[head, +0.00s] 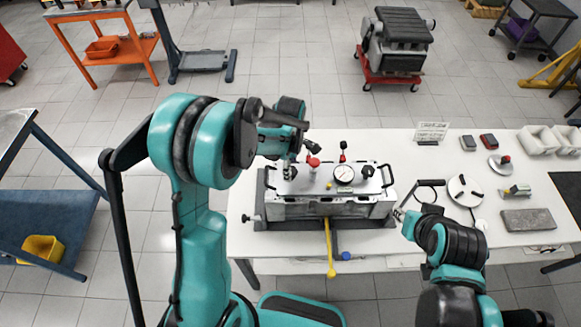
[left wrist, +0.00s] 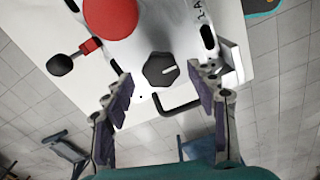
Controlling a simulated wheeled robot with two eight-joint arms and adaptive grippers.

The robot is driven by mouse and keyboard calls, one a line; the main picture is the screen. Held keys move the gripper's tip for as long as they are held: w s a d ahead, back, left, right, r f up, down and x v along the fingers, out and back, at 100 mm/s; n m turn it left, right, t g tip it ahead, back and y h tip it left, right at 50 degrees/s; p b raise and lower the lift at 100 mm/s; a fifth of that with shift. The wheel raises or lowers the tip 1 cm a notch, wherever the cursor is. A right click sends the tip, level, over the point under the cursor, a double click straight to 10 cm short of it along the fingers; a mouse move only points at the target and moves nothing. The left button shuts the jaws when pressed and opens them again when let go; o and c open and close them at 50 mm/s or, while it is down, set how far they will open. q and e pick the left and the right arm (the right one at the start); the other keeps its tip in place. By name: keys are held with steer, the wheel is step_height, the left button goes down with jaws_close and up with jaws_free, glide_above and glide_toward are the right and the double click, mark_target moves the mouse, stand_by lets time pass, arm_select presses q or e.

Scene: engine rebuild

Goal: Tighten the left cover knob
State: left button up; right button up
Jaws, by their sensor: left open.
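The cover assembly (head: 325,208) sits on the white table, with a dial gauge (head: 345,173) and a red knob (head: 313,162) on top. In the left wrist view, a black cover knob (left wrist: 160,69) with a white pointer line stands on the pale cover plate (left wrist: 187,33). My left gripper (left wrist: 157,82) is open, its fingers on either side of that knob with gaps showing. In the head view the left gripper (head: 293,158) is over the cover's left end and hides part of it. My right gripper (head: 402,213) is beside the cover's right end; its jaw state is unclear.
A large red knob (left wrist: 110,14) and a black loop handle (left wrist: 178,104) are close to the left fingers. A yellow-handled tool (head: 330,262) sticks out at the front. A round grey disc (head: 466,190) and a grey block (head: 528,220) lie to the right.

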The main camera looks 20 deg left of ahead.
arm_select(q)
steer(key=shift+s+f, duration=0.1)
steer(key=shift+f, duration=0.4)
steer(key=c, duration=1.2)
steer(key=shift+o, duration=0.2)
